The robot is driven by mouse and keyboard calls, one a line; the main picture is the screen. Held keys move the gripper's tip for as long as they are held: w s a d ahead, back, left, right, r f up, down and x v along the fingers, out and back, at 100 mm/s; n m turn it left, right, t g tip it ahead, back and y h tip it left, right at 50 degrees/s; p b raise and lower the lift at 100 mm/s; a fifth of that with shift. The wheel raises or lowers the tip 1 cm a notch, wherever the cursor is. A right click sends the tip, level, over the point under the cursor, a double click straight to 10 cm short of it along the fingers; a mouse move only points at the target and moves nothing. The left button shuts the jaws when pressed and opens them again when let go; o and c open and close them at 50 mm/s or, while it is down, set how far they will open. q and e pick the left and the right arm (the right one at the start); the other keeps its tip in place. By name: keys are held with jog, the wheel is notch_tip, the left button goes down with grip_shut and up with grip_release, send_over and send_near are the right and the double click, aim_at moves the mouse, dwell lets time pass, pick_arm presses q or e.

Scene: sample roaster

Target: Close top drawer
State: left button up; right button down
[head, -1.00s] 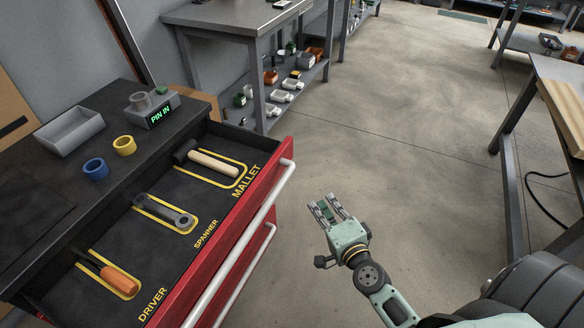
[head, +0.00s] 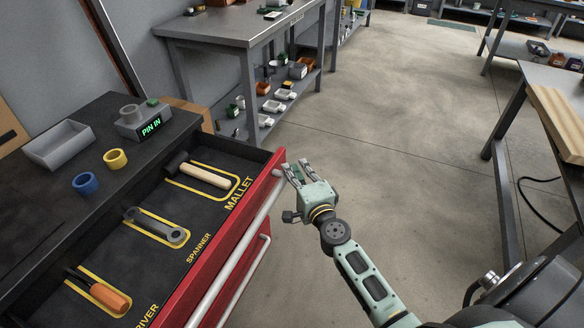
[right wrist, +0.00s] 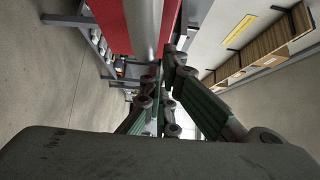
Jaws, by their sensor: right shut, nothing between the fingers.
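The red top drawer (head: 190,289) of the black-topped cabinet stands pulled out. Inside lie a mallet (head: 206,176), a spanner (head: 155,226) and an orange-handled driver (head: 101,292), each in a yellow outline. A long pale bar handle (head: 240,245) runs along its front. My right gripper (head: 292,170) is shut and empty at the far end of the drawer front, close by the handle; I cannot tell whether it touches. In the right wrist view, the handle (right wrist: 143,25) and red front pass just beyond the fingers (right wrist: 160,85). My left gripper is out of view.
On the cabinet top are a grey tray (head: 60,146), a blue ring (head: 86,183), a yellow ring (head: 115,158) and a box reading "PIN IN" (head: 145,125). A grey workbench (head: 240,30) stands behind. Open floor (head: 400,150) lies right of the drawer.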

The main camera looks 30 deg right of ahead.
jog(key=shift+w+a, duration=0.45)
jog(key=shift+w, duration=0.05)
